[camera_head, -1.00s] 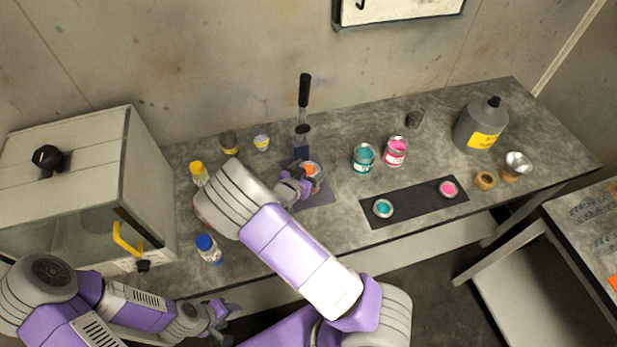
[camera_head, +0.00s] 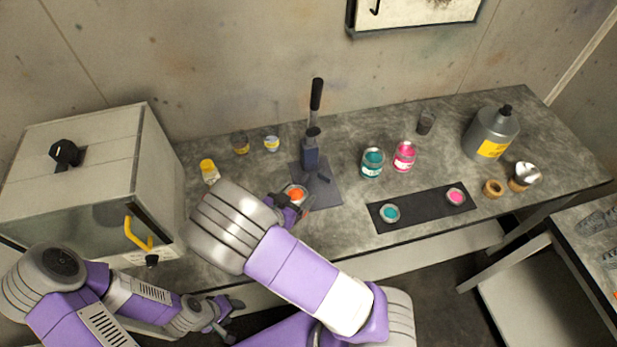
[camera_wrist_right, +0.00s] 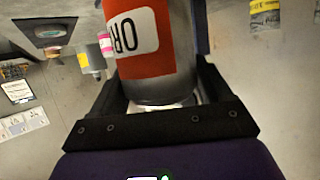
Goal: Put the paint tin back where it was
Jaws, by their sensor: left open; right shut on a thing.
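The orange paint tin (camera_head: 297,192) has an open top showing orange paint. It is in my right gripper (camera_head: 290,208), at the front left of the dark plate under the lever press (camera_head: 310,155). In the right wrist view the tin (camera_wrist_right: 150,60) fills the space between the fingers, with a red-orange band and a white label reading "OR". I cannot tell whether its base touches the bench. My left gripper (camera_head: 222,318) is open and empty, low in front of the bench. A teal tin (camera_head: 372,165) and a pink tin (camera_head: 404,157) stand right of the press.
A dark mat (camera_head: 422,209) bears a teal disc (camera_head: 389,213) and a pink disc (camera_head: 456,197). A grey can (camera_head: 490,135) stands at the right. A cabinet (camera_head: 95,185) is at the left.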

